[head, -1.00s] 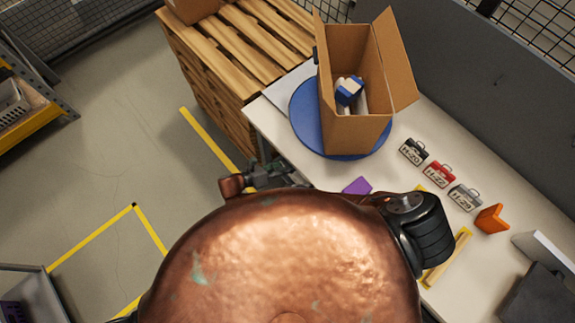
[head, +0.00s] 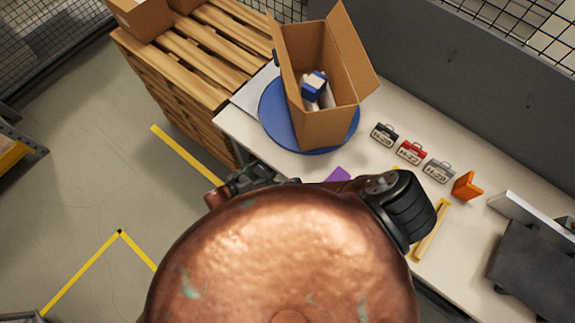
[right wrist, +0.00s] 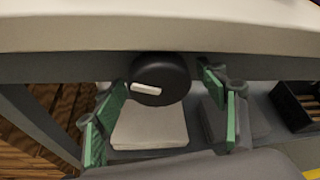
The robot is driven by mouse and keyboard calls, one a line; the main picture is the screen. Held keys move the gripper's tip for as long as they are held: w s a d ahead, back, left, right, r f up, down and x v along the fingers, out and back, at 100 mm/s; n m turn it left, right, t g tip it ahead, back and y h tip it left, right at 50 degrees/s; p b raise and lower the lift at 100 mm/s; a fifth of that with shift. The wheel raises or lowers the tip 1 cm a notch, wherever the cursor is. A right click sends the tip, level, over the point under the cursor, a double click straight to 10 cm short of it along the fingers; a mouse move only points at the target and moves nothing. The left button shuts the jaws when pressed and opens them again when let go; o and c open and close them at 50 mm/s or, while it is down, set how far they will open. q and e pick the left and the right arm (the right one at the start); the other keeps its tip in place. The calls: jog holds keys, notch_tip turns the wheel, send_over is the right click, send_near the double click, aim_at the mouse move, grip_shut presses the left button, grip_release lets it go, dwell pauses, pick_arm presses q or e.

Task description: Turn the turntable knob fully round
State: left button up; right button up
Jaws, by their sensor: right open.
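A blue turntable (head: 272,118) lies on the white table, with an open cardboard box (head: 327,125) standing on it. The black round knob (right wrist: 160,72) with a white pointer bar (right wrist: 146,89) is on the front of the table, under its top edge, in the right wrist view. The pointer lies nearly level, tilted slightly. My right gripper (right wrist: 168,112) is open, its green-padded fingers on either side of the knob and apart from it. In the head view the knob is hidden; part of a gripper (head: 245,182) shows at the table's front edge. My left gripper is not clearly seen.
A blue and white item (head: 314,86) lies in the box. A wooden pallet stack (head: 190,65) stands to the left. The table edge (right wrist: 160,50) overhangs the knob.

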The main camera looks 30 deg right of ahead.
jog(key=shift+r+m+t+y+p, duration=0.1)
jog(key=shift+m+t+y+p, duration=0.3)
jog(key=shift+m+t+p, duration=0.55)
jog(key=b+v, duration=0.1)
jog(key=v, duration=0.6)
jog(key=s+d+f+m+g+y+b, duration=0.1)
jog(key=s+f, duration=0.5)
jog(key=f, duration=0.6)
jog(key=s+d+f+m+g+y+b, duration=0.2)
jog(key=s+f+m+g+y+b, duration=0.1)
jog(key=f, duration=0.9)
jog(key=s+d+f+m+g+y+b, duration=0.1)
jog(key=s+f+m+y+b, duration=0.3)
jog(key=s+f, duration=0.5)
jog(key=shift+s+d+f+m+g+y+b, duration=0.15)
jog(key=shift+d+f+m+g+y+b, duration=0.4)
jog(key=shift+f, duration=1.15)
jog(key=shift+s+a+h, duration=0.1)
jog(key=shift+h, duration=0.15)
